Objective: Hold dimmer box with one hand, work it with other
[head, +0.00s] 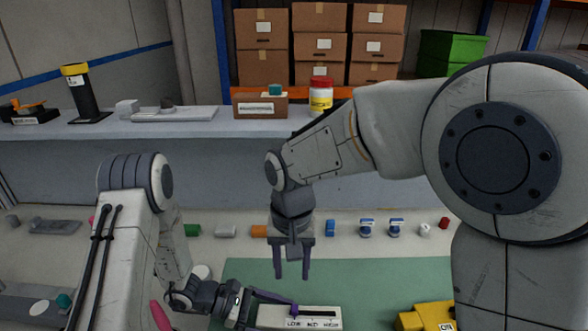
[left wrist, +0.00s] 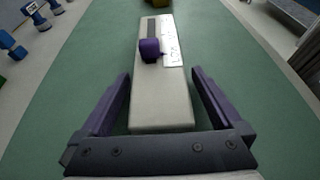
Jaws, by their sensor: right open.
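The dimmer box (head: 318,323) is a long pale box on the green mat, with a dark slot and LOW, MID and HIGH lettering. Its purple slider knob (left wrist: 151,49) sits at the slot end by LOW, nearest my left gripper. My left gripper (left wrist: 160,80) is open, its purple fingers on either side of the box's near end, with narrow green gaps visible on both sides. In the head view the left fingers partly cover that end. My right gripper (head: 292,272) is open and empty, pointing down above the mat, behind the box.
A yellow box (head: 428,317) stands right of the dimmer box. A raised grey shelf (head: 200,128) stands behind. The mat between the boxes is clear.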

